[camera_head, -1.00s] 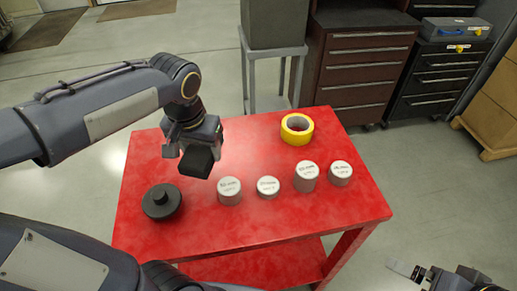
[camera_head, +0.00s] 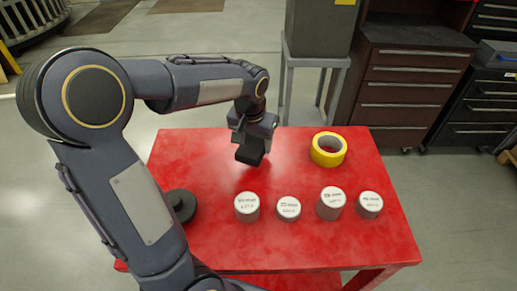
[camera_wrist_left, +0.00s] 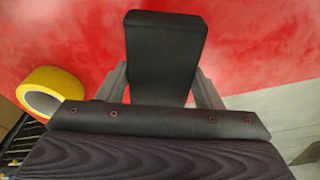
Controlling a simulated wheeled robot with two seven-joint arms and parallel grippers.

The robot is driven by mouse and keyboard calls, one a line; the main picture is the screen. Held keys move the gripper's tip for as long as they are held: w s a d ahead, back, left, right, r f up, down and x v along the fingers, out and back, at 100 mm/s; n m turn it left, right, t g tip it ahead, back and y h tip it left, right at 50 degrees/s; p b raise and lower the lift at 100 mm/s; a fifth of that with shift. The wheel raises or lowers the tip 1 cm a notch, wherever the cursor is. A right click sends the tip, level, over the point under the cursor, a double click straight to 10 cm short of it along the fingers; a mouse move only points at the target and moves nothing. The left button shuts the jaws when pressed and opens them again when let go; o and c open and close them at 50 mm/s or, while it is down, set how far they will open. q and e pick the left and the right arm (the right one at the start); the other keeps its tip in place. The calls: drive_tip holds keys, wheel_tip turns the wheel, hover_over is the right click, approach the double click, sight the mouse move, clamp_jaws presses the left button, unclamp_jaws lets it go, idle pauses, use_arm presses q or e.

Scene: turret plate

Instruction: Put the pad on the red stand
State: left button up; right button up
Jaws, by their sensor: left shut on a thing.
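The pad is a black block (camera_head: 249,152), held in my left gripper (camera_head: 252,133). In the left wrist view the pad (camera_wrist_left: 165,55) juts out between the two grey fingers, which are shut on it. The red stand (camera_head: 290,250) is a red table with a worn top. The pad is over the back left part of its top; whether it touches the surface I cannot tell. My left arm hides the stand's left front corner. My right gripper is not in view.
A yellow tape roll (camera_head: 328,150) lies to the right of the pad. Several labelled metal cylinders, such as the leftmost one (camera_head: 247,208), stand in a row in front. A black round part (camera_head: 182,205) sits at the left, partly behind my arm. The middle of the top is clear.

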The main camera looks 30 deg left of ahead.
use_arm(q)
drive_tip(key=shift+w+f, duration=0.65)
drive_tip(key=shift+f, duration=0.1)
drive_tip(key=shift+w+f, duration=0.15)
drive_tip(key=shift+f, duration=0.8)
drive_tip(key=shift+w+f, duration=0.1)
drive_tip(key=shift+f, duration=0.8)
drive_tip(key=shift+f, duration=0.15)
drive_tip(key=o, duration=0.9)
drive_tip(key=shift+o, duration=0.2)
